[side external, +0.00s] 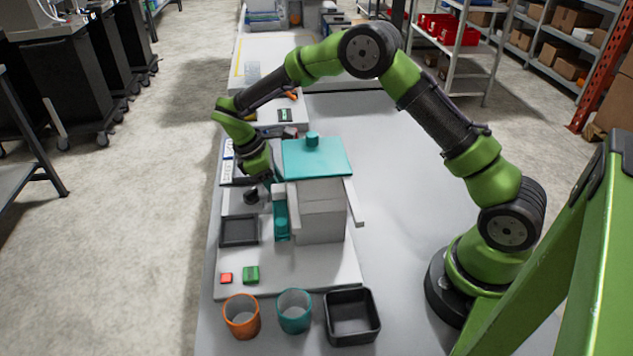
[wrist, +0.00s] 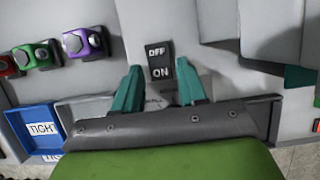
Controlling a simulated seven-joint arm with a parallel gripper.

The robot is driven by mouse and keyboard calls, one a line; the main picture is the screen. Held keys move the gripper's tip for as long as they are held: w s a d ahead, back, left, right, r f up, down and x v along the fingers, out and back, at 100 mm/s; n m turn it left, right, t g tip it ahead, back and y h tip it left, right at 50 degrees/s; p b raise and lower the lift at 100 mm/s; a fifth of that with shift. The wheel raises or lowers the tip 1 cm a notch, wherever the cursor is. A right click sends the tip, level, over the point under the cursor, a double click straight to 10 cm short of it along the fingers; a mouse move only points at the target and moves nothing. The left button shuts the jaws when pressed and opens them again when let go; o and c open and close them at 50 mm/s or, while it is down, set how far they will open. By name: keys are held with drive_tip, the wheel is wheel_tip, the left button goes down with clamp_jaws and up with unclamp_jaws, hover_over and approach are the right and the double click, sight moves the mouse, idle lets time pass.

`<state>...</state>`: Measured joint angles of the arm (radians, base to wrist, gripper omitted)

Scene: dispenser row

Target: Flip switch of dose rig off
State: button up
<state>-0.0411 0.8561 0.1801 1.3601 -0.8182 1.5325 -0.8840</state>
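In the wrist view, the switch (wrist: 160,67) is a small black rocker marked OFF and ON, set on a light grey panel. My gripper (wrist: 160,75) is open, with one teal finger on each side of the switch. Nothing is between the fingers except the view of the switch; I cannot tell how far they are from the panel. In the side view, the dose rig (side external: 319,200) is a white body with a teal lid. My gripper (side external: 262,190) is low at its left side, partly hidden, and the switch cannot be made out there.
Purple (wrist: 83,43), green (wrist: 36,55) and red knobs sit left of the switch. In the side view, a dark tray (side external: 224,243), orange cup (side external: 241,326), teal cup (side external: 294,323) and black bin (side external: 352,333) are in front.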

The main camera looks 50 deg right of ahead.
clamp_jaws()
drive_tip(key=shift+s+d+r+t+y, duration=0.1)
drive_tip(key=shift+s+d+t+y, duration=0.05)
drive_tip(key=shift+t+y, duration=0.25)
drive_tip(key=shift+o, duration=1.4)
unclamp_jaws()
drive_tip(key=v, duration=1.7)
